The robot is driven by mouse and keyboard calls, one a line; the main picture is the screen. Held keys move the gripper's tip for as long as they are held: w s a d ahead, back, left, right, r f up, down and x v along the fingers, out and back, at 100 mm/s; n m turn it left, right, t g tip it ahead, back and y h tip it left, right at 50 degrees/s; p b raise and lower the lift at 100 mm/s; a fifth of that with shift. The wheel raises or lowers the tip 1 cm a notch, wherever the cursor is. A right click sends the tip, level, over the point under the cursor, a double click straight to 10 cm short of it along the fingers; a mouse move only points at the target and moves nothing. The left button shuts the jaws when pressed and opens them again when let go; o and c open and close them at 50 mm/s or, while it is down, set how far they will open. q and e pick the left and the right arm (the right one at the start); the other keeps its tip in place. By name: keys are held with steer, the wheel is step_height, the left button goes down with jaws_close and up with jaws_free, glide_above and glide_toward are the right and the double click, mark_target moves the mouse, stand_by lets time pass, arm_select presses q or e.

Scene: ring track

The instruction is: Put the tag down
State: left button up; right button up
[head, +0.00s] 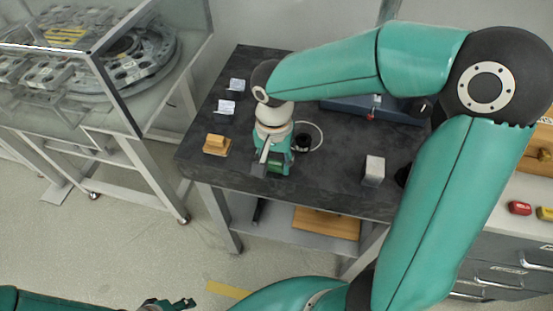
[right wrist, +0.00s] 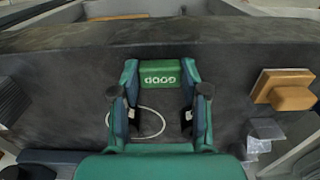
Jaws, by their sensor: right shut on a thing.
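The tag is a small green block (right wrist: 160,74) with the word GOOD on it, upside down in the right wrist view. My right gripper (head: 276,166) is shut on it, with one finger at each end. In the head view the green tag (head: 278,162) shows low over the front part of the dark table (head: 325,180). I cannot tell whether it touches the top. My left gripper (head: 180,303) shows in part at the bottom edge of the head view, away from the table; its jaws are too small to read.
A wooden block on a base (head: 216,145) and two small stands with clear cards (head: 226,107) lie left of the tag. A pale block (head: 374,171) stands to the right. A blue tray (head: 350,105) is at the back. Dark tabletop lies bare between tag and pale block.

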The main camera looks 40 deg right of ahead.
mark_target(274, 164)
steer(key=o, duration=0.9)
steer(key=shift+f, duration=0.1)
steer(key=shift+o, duration=0.2)
step_height(274, 164, up, 12)
steer(key=p, duration=0.1)
